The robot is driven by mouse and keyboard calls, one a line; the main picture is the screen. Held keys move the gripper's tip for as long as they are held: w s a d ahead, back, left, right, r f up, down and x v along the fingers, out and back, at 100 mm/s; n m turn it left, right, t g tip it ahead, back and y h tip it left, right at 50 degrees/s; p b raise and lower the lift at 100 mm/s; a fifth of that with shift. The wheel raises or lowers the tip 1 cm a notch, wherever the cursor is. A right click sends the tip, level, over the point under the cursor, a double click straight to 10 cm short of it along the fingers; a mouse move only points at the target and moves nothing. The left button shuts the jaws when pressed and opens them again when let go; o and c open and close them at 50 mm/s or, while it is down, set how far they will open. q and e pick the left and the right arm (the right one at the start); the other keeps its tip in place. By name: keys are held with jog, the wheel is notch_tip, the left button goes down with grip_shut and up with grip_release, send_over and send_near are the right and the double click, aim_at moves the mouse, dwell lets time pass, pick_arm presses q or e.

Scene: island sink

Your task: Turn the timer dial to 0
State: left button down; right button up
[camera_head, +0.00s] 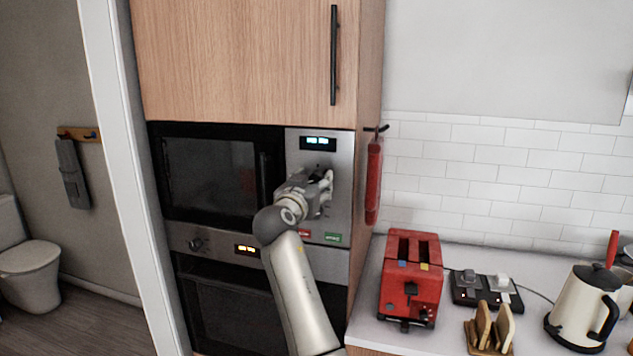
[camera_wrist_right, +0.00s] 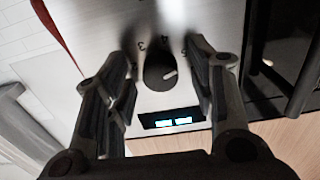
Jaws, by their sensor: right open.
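The timer dial (camera_wrist_right: 160,76) is a dark round knob with a pale pointer mark on the microwave's steel control panel. It shows in the right wrist view, with printed numbers around it, a 3 among them; most are blurred or hidden. My right gripper (camera_head: 326,181) is at the panel in the head view and hides the dial there. In the right wrist view my right gripper (camera_wrist_right: 160,55) is open, with one finger on each side of the dial. I cannot tell whether the fingers touch it. My left gripper is not in view.
A lit display (camera_head: 318,143) sits above the gripper on the panel. The microwave door handle (camera_head: 264,178) stands to the left. A red hanging item (camera_head: 373,182) is close on the right side of the cabinet. A red toaster (camera_head: 411,280) stands on the counter.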

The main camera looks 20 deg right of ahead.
jog(key=shift+s+a+r, duration=0.1)
jog(key=shift+s+a, duration=0.05)
jog(key=shift+c, duration=0.7)
jog(key=c, duration=0.9)
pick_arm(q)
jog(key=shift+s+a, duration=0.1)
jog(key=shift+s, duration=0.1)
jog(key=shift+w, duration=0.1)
